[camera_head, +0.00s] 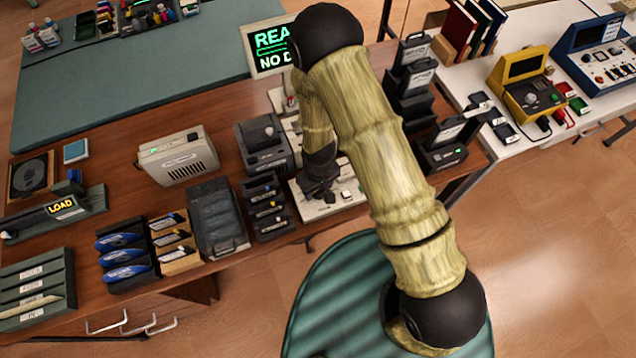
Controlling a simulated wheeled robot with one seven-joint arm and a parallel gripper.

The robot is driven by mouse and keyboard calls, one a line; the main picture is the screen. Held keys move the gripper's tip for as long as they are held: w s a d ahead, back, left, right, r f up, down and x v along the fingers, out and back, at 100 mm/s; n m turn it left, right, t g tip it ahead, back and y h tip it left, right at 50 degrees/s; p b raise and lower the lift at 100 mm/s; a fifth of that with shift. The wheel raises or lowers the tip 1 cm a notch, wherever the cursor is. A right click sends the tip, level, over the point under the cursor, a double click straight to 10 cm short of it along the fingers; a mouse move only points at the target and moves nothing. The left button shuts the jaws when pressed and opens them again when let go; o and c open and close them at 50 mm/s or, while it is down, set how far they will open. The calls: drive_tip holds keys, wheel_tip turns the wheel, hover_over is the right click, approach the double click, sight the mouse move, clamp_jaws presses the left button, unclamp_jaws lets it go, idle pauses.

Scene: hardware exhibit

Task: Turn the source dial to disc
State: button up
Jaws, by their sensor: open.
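My gripper (320,188) is at the end of my bamboo-textured arm, low over a pale control panel (361,186) on the brown table. Its jaws are small and dark here, and I cannot tell whether they touch anything. Small dark and light controls show on the panel beside the gripper. I cannot make out which of them is the source dial; my gripper and arm hide part of the panel. A screen (268,51) behind it shows green letters, "REA" and "NO D", partly covered by my arm.
Left of the panel are a dark box-shaped device (264,146), a rack of dark cartridges (267,208) and a beige vented box (178,156). Dark upright holders (408,85) stand right of my arm. A white table (480,75) with yellow and blue consoles is at right.

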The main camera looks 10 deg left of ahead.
sight(319, 190)
drive_tip(key=shift+r, duration=0.15)
wheel_tip(319, 190, up, 17)
drive_tip(key=b, duration=0.2)
drive_tip(key=shift+b, duration=0.4)
drive_tip(key=shift+s, duration=0.1)
idle(0.4)
drive_tip(key=shift+d+r, duration=0.1)
drive_tip(key=s+d+r+m+t, duration=0.1)
drive_tip(key=d+r+m, duration=0.3)
drive_tip(key=d, duration=0.7)
drive_tip(key=d+r+m+t, duration=0.1)
drive_tip(key=d+r+m, duration=0.3)
drive_tip(key=d, duration=0.7)
wheel_tip(319, 190, up, 2)
drive_tip(key=shift+s+d+t, duration=0.25)
drive_tip(key=shift+s+t, duration=0.05)
drive_tip(key=shift+s, duration=0.05)
